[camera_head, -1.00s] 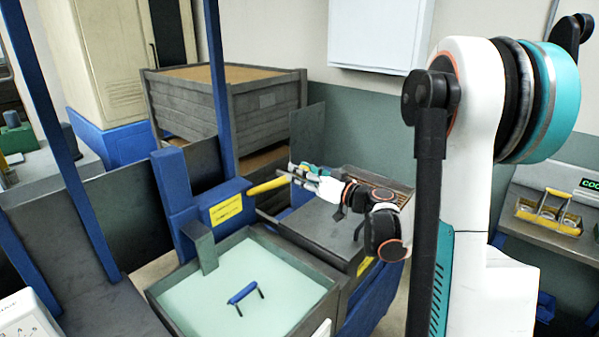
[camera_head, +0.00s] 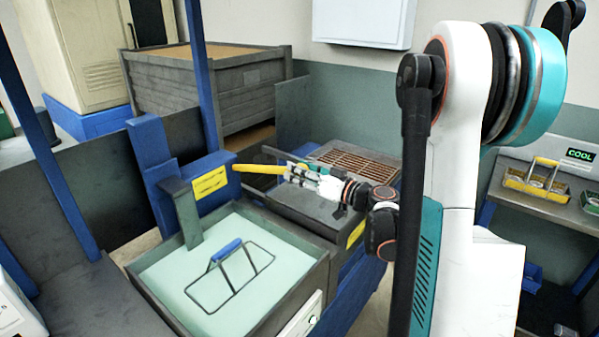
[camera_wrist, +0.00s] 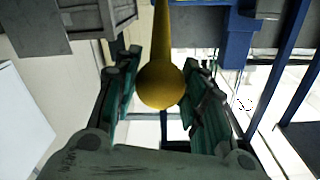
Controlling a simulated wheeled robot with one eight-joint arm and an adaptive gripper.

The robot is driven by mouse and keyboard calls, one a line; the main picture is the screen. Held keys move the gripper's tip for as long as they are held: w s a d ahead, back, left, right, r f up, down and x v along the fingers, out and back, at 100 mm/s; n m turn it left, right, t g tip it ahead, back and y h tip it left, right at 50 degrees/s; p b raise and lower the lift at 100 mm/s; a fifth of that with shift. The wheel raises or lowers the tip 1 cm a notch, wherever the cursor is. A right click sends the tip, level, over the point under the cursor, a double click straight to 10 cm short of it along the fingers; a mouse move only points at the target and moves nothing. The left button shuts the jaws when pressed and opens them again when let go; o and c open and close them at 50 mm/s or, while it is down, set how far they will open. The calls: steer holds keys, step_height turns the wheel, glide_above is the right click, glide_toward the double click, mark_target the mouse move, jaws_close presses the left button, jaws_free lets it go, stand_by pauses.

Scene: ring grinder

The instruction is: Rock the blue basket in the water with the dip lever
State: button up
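The dip lever (camera_head: 257,168) is a yellow bar sticking out to the right from a blue post. It lies about level. Its round yellow knob (camera_wrist: 160,86) sits between the fingers of my gripper (camera_wrist: 160,95), with the pads close on both sides. My gripper (camera_head: 291,172) is at the lever's free end and looks shut on it. The blue basket (camera_head: 226,252) shows as a blue handle over a dark wire frame at the surface of the pale green water. Its lower part is hidden. The water tank (camera_head: 312,272) is a grey box in front of the post.
A grey bench with a brown grate (camera_head: 352,160) stands behind my gripper. A yellow-handled caddy (camera_head: 538,182) sits on a shelf at the right, beside a COOL display (camera_head: 580,155). A large grey crate (camera_head: 215,95) stands behind the post.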

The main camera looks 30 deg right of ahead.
steer(key=o, duration=0.3)
steer(key=shift+s, duration=0.1)
steer(key=v, duration=1.2)
steer(key=shift+d, duration=0.1)
